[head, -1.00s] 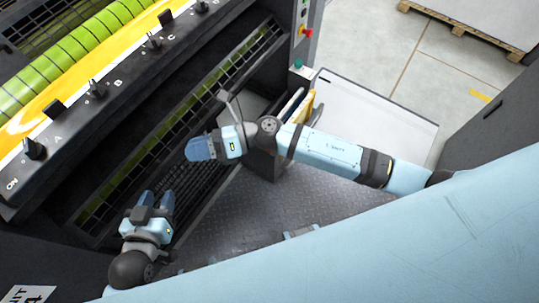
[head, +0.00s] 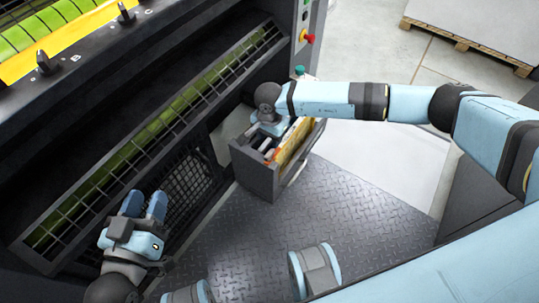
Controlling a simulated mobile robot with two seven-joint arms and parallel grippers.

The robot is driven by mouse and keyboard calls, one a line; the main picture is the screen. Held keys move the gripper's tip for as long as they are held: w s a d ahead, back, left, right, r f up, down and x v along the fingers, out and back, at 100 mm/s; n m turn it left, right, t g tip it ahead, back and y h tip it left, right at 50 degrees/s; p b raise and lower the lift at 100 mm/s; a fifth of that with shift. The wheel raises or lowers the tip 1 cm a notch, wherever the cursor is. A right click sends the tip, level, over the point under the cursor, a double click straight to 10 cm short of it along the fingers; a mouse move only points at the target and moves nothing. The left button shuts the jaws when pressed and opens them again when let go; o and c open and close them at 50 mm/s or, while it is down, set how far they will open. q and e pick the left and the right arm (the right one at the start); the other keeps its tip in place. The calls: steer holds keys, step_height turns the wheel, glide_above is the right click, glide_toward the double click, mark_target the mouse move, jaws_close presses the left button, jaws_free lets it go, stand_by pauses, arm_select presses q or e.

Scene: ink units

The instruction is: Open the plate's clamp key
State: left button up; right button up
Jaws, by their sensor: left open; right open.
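Two black keys stand on the dark rail of the press, one at the far left (head: 44,63) and one at the top (head: 126,13). I cannot tell which part is the plate's clamp key. My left gripper (head: 145,204) is open and empty in front of the press's lower mesh guard, apart from the keys. My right gripper (head: 262,137) is over the dark grey open box (head: 262,181) at the press's right end. Its fingers point down and are largely hidden by its own wrist; nothing is visibly held.
The box holds a yellow item (head: 295,143) and light bars. A red knob (head: 308,38) and a green button (head: 299,71) sit near the press's right end. A slanted wire guard (head: 165,128) runs along the press. The metal tread floor (head: 350,215) is clear.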

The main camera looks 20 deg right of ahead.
mark_target(269, 153)
step_height(269, 153, down, 8)
steer(key=shift+f+b, duration=0.1)
steer(key=shift+b, duration=0.85)
arm_select(q)
steer(key=shift+s+d+r+t+h, duration=0.1)
steer(key=shift+d+r+t+h, duration=0.2)
steer(key=shift+r, duration=0.45)
steer(key=shift+w+d+r+t+h, duration=0.1)
steer(key=shift+d+r+t+h, duration=0.1)
steer(key=shift+r+t+h, duration=0.4)
steer(key=shift+s+d+r+t+h, duration=0.1)
steer(key=shift+d+r+t+h, duration=0.15)
steer(key=shift+r, duration=0.6)
arm_select(e)
steer(key=shift+f, duration=0.4)
jaws_close()
